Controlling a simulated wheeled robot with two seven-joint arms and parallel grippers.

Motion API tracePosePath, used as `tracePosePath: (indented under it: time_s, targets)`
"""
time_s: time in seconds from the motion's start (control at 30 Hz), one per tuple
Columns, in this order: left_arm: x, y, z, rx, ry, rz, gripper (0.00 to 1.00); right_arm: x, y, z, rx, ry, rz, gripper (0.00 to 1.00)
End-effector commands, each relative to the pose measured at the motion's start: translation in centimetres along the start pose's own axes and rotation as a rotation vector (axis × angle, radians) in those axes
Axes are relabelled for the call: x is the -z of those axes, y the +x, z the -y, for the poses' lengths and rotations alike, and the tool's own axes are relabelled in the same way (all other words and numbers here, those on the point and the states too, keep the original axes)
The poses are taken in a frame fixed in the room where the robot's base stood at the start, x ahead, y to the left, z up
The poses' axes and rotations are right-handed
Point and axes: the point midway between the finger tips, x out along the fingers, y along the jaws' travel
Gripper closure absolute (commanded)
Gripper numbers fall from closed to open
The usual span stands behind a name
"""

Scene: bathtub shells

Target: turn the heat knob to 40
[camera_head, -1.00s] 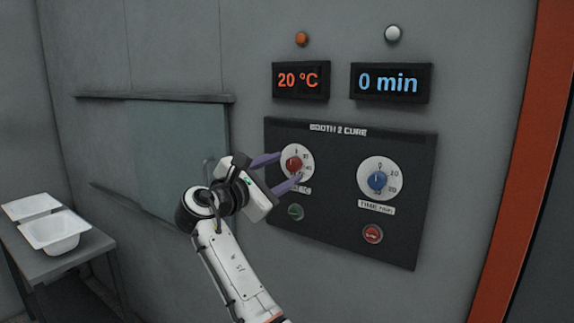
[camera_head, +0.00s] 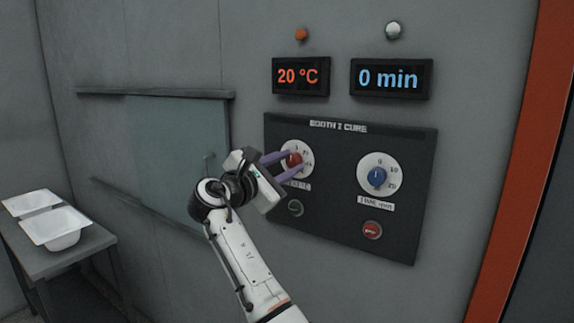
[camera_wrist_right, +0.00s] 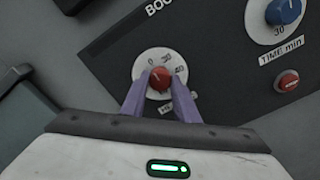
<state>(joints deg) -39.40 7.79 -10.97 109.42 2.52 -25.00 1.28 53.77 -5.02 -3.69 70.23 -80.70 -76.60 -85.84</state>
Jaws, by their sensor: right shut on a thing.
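The red heat knob (camera_head: 292,160) sits on a white dial at the left of the dark control panel (camera_head: 340,235) marked BOOTH 2 CURE. My right gripper (camera_head: 287,162) is shut on this knob, one purple finger on each side. The right wrist view also shows the knob (camera_wrist_right: 159,79) between the two fingertips (camera_wrist_right: 160,80), with dial numbers around it, among them 0, 30 and 40. The orange temperature display (camera_head: 300,76) reads 20 °C. The knob's label is partly hidden by the fingers. My left gripper is not in view.
A blue time knob (camera_head: 377,177) is to the right, under a display (camera_head: 391,79) reading 0 min. A green button (camera_head: 295,208) and a red button (camera_head: 372,230) sit below the dials. A table with white tubs (camera_head: 54,228) stands at the far left.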

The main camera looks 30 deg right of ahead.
Motion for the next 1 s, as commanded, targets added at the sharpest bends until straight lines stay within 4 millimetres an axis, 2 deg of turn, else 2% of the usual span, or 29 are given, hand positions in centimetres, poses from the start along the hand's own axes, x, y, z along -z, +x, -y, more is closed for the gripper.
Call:
tracePosePath:
  time_s: [0.37,1.0]
  targets:
    - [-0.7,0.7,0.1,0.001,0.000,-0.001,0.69,0.1,0.0,0.1,0.000,0.196,-0.001,0.95]
    - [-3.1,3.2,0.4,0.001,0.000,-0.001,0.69,0.3,-0.1,0.2,0.000,0.799,-0.001,0.95]
